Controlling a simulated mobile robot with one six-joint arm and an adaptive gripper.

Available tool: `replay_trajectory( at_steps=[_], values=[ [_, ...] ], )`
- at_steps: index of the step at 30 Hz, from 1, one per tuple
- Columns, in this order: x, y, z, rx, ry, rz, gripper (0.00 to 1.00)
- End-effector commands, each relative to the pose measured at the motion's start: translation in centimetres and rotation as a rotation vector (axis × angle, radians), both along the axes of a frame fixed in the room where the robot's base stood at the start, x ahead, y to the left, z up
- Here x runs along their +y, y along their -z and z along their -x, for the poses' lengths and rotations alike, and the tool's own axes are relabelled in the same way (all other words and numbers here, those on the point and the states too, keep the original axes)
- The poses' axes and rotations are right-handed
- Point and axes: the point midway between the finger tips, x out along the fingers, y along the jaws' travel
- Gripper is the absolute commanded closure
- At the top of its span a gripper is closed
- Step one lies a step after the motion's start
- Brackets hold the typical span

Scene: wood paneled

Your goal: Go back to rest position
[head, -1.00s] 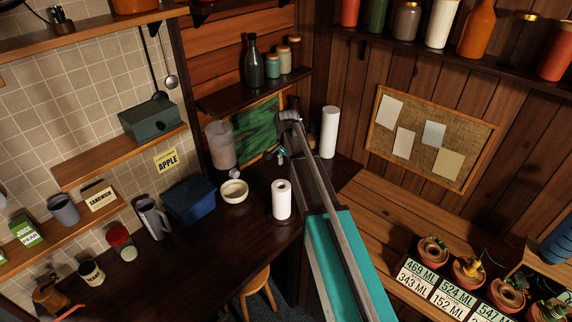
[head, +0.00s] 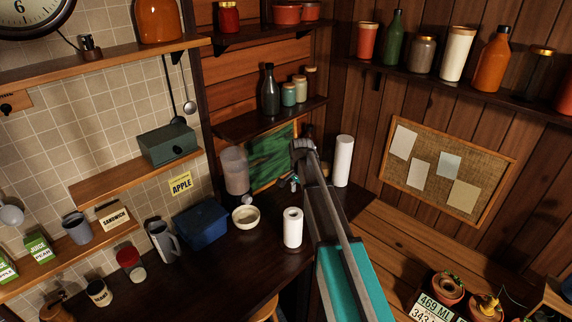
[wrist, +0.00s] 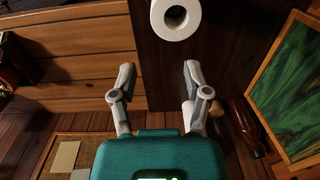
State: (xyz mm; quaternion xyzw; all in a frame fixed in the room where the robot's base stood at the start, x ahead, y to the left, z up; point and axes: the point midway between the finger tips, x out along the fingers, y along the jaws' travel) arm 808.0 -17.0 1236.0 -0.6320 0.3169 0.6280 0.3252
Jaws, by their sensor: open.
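My arm reaches up from the bottom of the head view toward the back corner. My gripper (wrist: 157,85) shows in the wrist view with its two fingers spread apart and nothing between them. In the head view its end (head: 295,182) is small and partly hidden by my arm. A white paper roll (wrist: 176,16) lies ahead of the fingers in the wrist view, apart from them.
The dark counter (head: 200,275) holds a paper towel roll (head: 293,228), a white bowl (head: 245,217), a blue bin (head: 201,222) and a grey pitcher (head: 160,240). A tall white roll (head: 343,160) stands behind my arm. A corkboard (head: 447,168) hangs at right. Shelves line the walls.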

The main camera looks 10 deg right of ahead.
Motion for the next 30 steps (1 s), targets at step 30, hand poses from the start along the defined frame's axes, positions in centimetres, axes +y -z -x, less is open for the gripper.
replay_trajectory(
  at_steps=[30],
  values=[
    [1.1, 13.7, 17.5, 0.004, -0.584, 0.010, 0.38]
  ],
)
